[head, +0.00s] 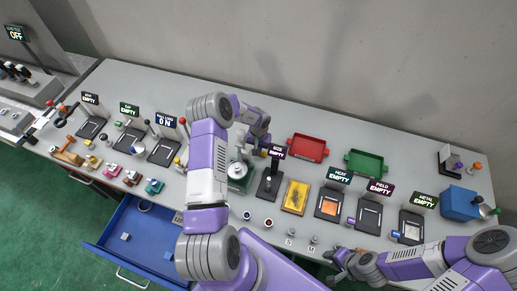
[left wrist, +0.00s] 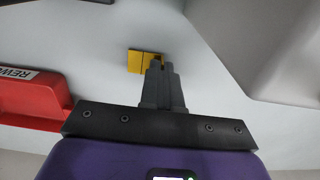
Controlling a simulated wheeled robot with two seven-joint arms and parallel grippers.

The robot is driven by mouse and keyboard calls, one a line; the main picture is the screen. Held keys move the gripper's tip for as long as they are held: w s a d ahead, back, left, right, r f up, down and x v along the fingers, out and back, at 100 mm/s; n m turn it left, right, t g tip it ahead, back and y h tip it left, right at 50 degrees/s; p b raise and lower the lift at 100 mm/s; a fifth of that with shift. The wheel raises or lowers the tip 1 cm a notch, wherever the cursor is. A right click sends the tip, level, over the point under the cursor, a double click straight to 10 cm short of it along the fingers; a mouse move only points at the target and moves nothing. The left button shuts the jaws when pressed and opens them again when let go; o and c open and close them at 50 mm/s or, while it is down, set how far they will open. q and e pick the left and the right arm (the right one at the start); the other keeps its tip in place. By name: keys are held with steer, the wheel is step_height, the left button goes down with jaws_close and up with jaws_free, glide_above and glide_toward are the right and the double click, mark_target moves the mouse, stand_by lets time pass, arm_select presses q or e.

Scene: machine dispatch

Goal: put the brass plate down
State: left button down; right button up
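The brass plate (left wrist: 135,62) is a small yellow piece with a dark line across it, at my left gripper's fingertips in the left wrist view. My left gripper (left wrist: 160,68) has its fingers close together, seemingly shut on the plate, whose right part they hide. In the head view my left gripper (head: 263,143) is above the table behind the size stand, left of the red tray (head: 307,148). The plate is too small to tell clearly there. My right gripper (head: 340,260) is low near the table's front edge; its fingers are too small to judge.
A green tray (head: 366,164) stands right of the red one. A yellow tray (head: 295,197), labelled stations and a blue box (head: 459,201) line the table. The red tray's edge (left wrist: 35,98) is close at left in the wrist view. A blue drawer (head: 140,238) is open in front.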

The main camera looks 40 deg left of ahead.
arm_select(q)
steer(key=shift+f, duration=0.15)
steer(key=c, duration=1.4)
jaws_free()
steer(key=shift+o, duration=0.2)
